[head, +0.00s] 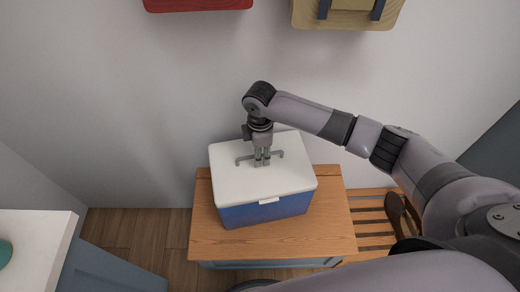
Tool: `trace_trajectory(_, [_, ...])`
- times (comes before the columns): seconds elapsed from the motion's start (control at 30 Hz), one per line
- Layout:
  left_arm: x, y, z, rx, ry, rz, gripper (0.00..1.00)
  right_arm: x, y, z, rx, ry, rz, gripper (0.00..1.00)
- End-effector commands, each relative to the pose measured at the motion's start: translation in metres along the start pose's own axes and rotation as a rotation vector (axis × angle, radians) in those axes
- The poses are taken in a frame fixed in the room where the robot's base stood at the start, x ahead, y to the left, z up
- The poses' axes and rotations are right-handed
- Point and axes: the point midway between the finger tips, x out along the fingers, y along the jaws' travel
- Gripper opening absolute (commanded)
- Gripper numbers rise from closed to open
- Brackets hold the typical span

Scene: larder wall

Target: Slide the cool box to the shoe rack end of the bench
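The cool box (262,213), blue with a white lid, stands upright on the wooden bench (328,225), over its left and middle part. A thin grey handle (243,160) lies across the lid. My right gripper (262,161) points down at the middle of this handle, its two fingers close together and overlapping the bar. The view does not show whether they are clamped on it. The slatted wooden shoe rack (368,209) adjoins the bench's right end. Bare bench top shows between the cool box and that end. My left gripper is not in view.
A brown shoe (395,211) lies on the rack, partly hidden by my arm. A white-topped cabinet (35,240) stands at the left, with floor (125,228) between it and the bench.

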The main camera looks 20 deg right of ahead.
Motion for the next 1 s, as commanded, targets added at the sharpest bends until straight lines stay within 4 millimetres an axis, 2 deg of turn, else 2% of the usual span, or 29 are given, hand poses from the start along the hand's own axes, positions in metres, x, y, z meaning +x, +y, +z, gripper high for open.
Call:
trace_trajectory(0.13, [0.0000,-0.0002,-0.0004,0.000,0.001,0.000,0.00,0.0000,-0.0002,-0.0001,0.000,0.000,-0.001,0.32])
trace_trajectory(0.6, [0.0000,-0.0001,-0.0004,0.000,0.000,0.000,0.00,-0.0003,-0.0003,-0.0001,0.000,0.000,-0.001,0.01])
trace_trajectory(1.0, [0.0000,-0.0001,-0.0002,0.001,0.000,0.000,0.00,-0.0003,-0.0004,-0.0001,0.000,0.000,-0.002,0.00])
